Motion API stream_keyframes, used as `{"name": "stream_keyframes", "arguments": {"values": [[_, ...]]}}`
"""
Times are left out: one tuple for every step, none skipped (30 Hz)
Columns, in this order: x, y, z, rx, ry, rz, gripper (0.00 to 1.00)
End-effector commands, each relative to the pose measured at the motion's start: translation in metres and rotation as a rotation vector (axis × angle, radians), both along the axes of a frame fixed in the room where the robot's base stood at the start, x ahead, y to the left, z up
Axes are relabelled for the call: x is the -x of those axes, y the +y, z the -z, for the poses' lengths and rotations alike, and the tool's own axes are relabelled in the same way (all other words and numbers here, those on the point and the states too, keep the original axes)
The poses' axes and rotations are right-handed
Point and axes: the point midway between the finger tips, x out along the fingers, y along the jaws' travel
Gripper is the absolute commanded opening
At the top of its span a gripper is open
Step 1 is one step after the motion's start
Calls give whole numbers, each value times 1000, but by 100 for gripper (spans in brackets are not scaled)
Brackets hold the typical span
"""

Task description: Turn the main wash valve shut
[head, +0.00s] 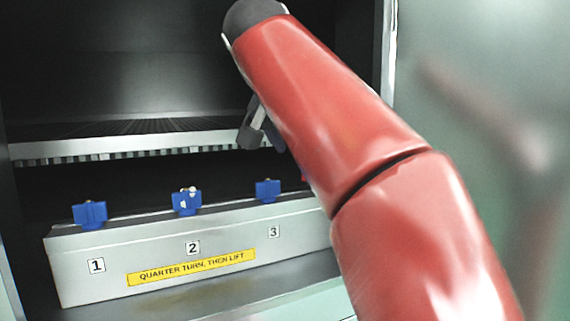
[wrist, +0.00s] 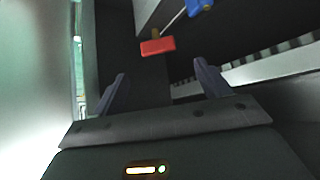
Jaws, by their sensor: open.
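A red valve handle (wrist: 157,47) shows in the wrist view, ahead of my gripper (wrist: 160,70) and between the lines of its two fingers. The fingers are open and empty, apart from the handle. In the head view only a sliver of red (head: 304,175) shows at the edge of my arm, which hides the rest. Blue handles numbered 1 (head: 90,214), 2 (head: 187,202) and 3 (head: 268,190) stand on the grey valve box (head: 75,275). A blue handle (wrist: 200,6) also shows in the wrist view. No label on the red handle is visible.
A yellow sign (head: 191,268) on the box front reads "QUARTER TURN, THEN LIFT". A slatted ledge (head: 120,146) runs above and behind the handles, and shows at right in the wrist view (wrist: 270,68). A pale cabinet side (head: 470,60) stands at right.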

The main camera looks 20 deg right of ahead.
Motion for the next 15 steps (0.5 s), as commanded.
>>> {"name": "stream_keyframes", "arguments": {"values": [[0,-2,2,-11,-5,9,76],[-1,-4,4,-13,-5,13,76],[-3,-6,8,-13,-6,13,76],[-5,-8,11,-12,-6,13,76],[-7,-10,14,-12,-4,12,76],[-10,-14,19,-11,-5,12,76],[-13,-16,23,-11,-3,11,76],[-16,-19,26,-11,-3,11,76],[-19,-22,31,-11,-3,11,76],[-21,-25,34,-11,-3,10,76],[-23,-27,37,-10,-4,10,76],[-26,-30,41,-10,-4,11,76],[-28,-32,44,-9,-4,10,76],[-30,-34,46,-9,-4,10,76],[-31,-36,49,-9,-4,10,76]]}}
